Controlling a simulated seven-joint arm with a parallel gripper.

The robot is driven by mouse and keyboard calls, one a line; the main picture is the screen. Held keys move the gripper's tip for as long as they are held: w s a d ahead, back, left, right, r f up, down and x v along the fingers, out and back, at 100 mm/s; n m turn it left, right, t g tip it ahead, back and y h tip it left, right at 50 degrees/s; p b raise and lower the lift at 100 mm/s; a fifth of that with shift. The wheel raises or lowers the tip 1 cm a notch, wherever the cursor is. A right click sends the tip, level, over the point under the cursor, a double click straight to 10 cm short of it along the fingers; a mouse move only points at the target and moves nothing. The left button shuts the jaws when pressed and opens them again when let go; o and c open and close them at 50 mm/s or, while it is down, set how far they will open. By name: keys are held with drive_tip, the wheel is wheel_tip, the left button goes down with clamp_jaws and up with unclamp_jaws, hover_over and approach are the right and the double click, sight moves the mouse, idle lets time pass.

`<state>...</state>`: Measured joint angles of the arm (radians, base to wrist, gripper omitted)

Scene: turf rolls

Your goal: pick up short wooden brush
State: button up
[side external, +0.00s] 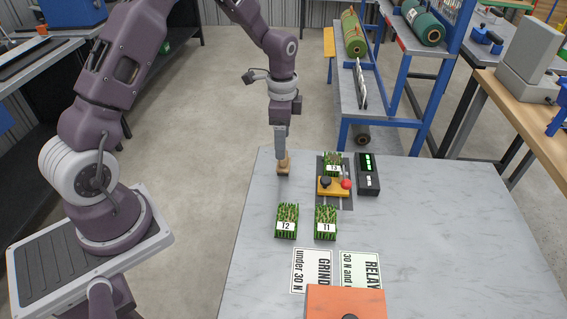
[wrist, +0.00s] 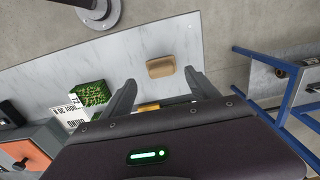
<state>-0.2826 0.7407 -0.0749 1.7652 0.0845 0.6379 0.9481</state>
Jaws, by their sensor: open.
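The short wooden brush (side external: 283,169) is a small tan block on the far left part of the grey table. My gripper (side external: 281,154) points down right at it in the side view. In the wrist view the brush (wrist: 161,67) shows between and slightly beyond the tips of my two open fingers (wrist: 160,77), nearer the right one. I cannot tell whether either finger touches it. The lower ends of the fingers are hard to make out in the side view.
Turf pieces T2 (side external: 287,222) and T1 (side external: 325,224) stand nearer the camera. Another turf piece (side external: 332,162) sits at a yellow fixture (side external: 328,188) beside a black display box (side external: 368,176).

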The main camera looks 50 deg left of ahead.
sight(283, 162)
wheel_tip(283, 162, down, 6)
drive_tip(key=shift+w+r, duration=0.1)
drive_tip(key=shift+w, duration=0.05)
drive_tip(key=shift+c, duration=0.4)
clamp_jaws()
